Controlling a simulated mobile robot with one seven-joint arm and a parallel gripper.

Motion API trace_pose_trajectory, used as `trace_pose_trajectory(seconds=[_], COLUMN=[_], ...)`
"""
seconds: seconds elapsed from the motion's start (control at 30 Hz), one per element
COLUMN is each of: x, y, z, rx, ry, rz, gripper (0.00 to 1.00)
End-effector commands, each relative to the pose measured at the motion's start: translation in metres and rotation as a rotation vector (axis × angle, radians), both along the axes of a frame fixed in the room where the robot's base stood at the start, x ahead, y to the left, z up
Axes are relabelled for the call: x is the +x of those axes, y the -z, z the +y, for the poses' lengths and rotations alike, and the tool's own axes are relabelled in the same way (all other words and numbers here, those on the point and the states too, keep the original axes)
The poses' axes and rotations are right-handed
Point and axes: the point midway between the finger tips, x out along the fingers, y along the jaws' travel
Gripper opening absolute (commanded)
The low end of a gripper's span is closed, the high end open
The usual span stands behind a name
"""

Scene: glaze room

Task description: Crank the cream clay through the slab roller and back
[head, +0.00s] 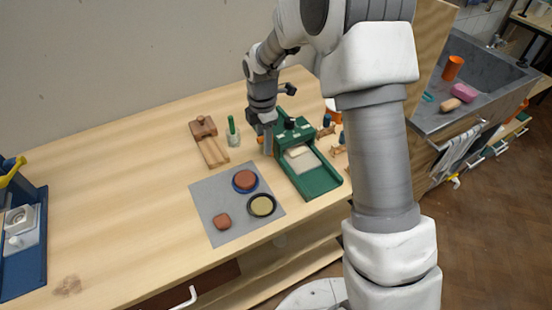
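The green slab roller (320,184) stands on the wooden table, right of centre, with its bed sloping toward the lower right in the picture. A cream clay piece (298,151) shows on the bed close to the roller housing, with a paler grey-beige sheet (306,163) beneath or beside it. My gripper (267,146) points down at the left side of the roller, by a small orange part (261,139) that looks like the crank handle. The fingers are small and partly hidden, so I cannot tell whether they are shut on it.
A grey mat (215,192) in front holds a blue-rimmed red disc (245,181), a dark-rimmed cream disc (262,205) and a red lump (222,221). Small wooden pieces (326,131) lie right. The table's left-middle is clear.

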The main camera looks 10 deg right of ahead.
Motion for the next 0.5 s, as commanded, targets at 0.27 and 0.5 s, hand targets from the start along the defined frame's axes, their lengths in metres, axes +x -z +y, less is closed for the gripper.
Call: trace_pose_trajectory(seconds=[0.27,0.5], x=[-0.0079,-0.0081], y=[0.0006,0.0010], z=[-0.0027,-0.0029], rx=[-0.001,0.000], ry=[-0.001,-0.001], rz=[0.002,0.001], gripper=[0.40,0.40])
